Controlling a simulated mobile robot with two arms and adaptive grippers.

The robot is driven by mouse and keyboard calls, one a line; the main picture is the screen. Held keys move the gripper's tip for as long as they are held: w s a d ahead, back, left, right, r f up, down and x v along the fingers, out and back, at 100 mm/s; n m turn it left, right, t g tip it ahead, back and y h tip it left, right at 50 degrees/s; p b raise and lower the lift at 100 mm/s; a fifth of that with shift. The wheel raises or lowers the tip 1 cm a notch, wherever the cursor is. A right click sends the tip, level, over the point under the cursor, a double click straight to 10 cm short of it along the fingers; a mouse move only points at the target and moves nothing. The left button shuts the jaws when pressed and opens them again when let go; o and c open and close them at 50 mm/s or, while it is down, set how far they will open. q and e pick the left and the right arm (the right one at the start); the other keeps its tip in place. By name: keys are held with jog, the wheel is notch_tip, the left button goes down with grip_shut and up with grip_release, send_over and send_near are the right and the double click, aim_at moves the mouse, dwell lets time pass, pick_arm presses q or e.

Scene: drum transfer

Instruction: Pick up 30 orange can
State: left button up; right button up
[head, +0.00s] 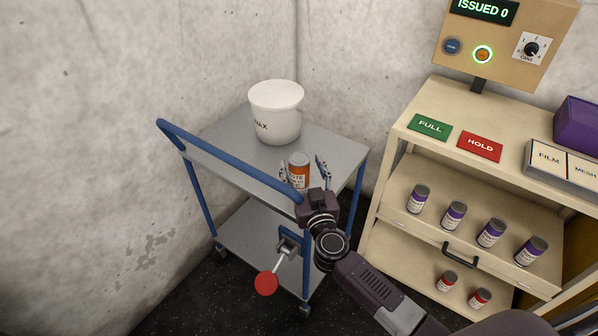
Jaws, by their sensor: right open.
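The orange can (299,170) stands upright on the grey top shelf of a blue-handled cart (335,147). It has an orange body, a white label with partly hidden lettering and a grey lid. My right gripper (304,172) is open at the can, with one finger on the left and one on the right of it. The gripper's body hides the can's lower part, and I cannot tell whether the fingers touch it. My left gripper is not in view.
A white bucket (276,113) stands behind the can on the cart. A red-knobbed lever (266,284) sticks out low at the cart's front. At right, a cream cabinet (408,150) holds several purple cans (454,215), red cans (447,281), a FULL plate (429,127) and a HOLD plate (480,147).

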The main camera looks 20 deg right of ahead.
jog(key=w, duration=0.2)
jog(key=shift+w+d+f, duration=0.1)
jog(key=shift+w+f, duration=0.1)
jog(key=shift+w, duration=0.4)
jog(key=c, duration=1.1)
jog(key=shift+r, duration=0.15)
jog(key=c, duration=0.5)
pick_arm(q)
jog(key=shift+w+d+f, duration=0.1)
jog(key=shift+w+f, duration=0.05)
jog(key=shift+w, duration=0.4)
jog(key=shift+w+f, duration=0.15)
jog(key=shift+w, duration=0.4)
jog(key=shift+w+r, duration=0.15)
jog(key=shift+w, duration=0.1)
